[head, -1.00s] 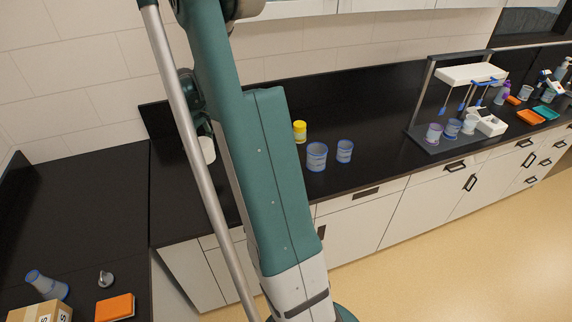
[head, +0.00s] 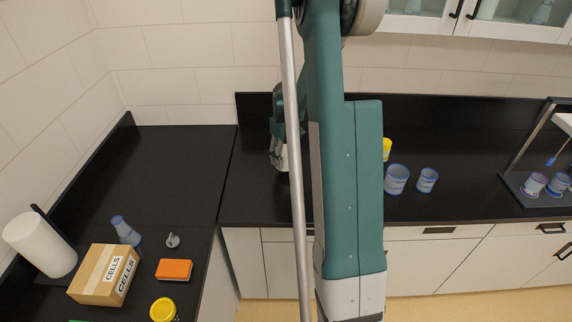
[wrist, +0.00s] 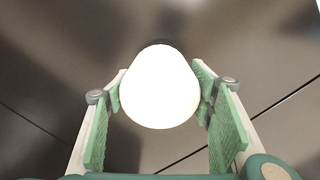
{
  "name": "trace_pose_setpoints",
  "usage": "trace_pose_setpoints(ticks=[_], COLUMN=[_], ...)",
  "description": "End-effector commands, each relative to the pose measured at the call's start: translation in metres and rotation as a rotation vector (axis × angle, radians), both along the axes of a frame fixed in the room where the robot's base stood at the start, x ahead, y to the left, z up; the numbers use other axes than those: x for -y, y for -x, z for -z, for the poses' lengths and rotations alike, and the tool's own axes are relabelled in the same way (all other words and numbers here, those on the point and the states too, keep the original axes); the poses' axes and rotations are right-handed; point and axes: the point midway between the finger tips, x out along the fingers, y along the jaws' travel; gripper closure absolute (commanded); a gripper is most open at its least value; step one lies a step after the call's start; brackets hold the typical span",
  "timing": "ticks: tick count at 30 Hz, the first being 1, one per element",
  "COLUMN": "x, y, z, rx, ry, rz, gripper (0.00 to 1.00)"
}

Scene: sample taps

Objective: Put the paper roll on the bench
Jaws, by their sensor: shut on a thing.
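A white paper roll (wrist: 160,90) sits between the two green-padded fingers of my gripper (wrist: 160,98) in the wrist view. It is overexposed and shows no surface detail, and the fingers are shut on it at both sides. In the head view, my gripper (head: 279,150) is over the left part of the back black bench (head: 255,205), partly behind my arm. Only a small pale part of the roll shows there. I cannot tell whether it touches the bench.
A white cylinder (head: 38,245) with a dark rod stands on the left bench, beside a cardboard box (head: 103,275), an orange block (head: 174,270) and a blue-tinted flask (head: 125,230). Blue-rimmed beakers (head: 396,180) and a yellow jar (head: 387,150) stand right of my arm. The left bench's back is clear.

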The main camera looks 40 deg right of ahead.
Motion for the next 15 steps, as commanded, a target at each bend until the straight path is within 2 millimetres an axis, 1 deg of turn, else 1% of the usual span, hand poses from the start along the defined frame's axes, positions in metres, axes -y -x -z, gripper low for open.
trace_pose_setpoints(ticks=[3, 11, 15], x=[-0.0001, -0.0001, -0.0001], y=[0.0001, 0.0001, 0.0002], z=[0.0035, 0.0037, 0.0086], rx=[0.0, 0.0, 0.0], ry=[0.0, 0.0, 0.0], rz=[0.0, 0.0, 0.0], gripper=[0.59, 0.59, 0.59])
